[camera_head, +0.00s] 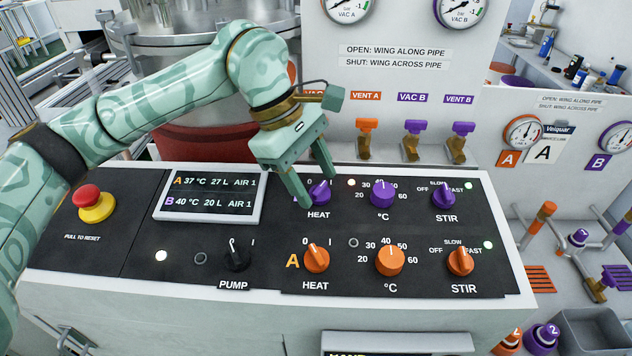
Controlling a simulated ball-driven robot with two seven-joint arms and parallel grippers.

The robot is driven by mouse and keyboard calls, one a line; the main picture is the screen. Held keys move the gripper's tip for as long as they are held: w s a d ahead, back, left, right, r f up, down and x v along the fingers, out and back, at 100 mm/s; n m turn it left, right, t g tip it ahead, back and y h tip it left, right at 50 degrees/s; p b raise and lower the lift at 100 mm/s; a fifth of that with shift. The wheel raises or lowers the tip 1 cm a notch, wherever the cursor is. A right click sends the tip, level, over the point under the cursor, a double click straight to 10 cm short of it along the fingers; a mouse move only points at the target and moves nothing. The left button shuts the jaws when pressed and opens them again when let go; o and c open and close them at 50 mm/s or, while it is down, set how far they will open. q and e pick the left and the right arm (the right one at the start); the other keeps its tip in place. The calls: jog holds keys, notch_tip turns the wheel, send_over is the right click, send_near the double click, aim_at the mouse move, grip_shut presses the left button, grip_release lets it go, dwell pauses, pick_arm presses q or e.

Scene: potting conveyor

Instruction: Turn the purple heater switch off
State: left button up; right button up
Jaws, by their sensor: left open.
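The purple heater switch (320,194) is a small rotary knob above the upper HEAT label on the black control panel (140,245). Its grip is partly hidden by my left gripper, so I cannot clearly read which mark it points to. The small lamp (351,182) to its right is lit. My left gripper (317,190) is open and points down at the switch, one finger on its left and the other behind it to the right. I cannot tell whether the fingers touch it. My right gripper is not in view.
The purple °C knob (382,194) and purple STIR knob (444,197) are to the right. The orange HEAT knob (316,258) is just below. A display (208,195) and a red stop button (88,198) are to the left. Valve handles (414,127) stand behind the panel.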

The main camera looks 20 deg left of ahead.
pick_arm(q)
jog(key=shift+d+f, duration=0.25)
jog(key=shift+f, duration=0.25)
jog(key=shift+c, duration=0.3)
jog(key=c, duration=0.9)
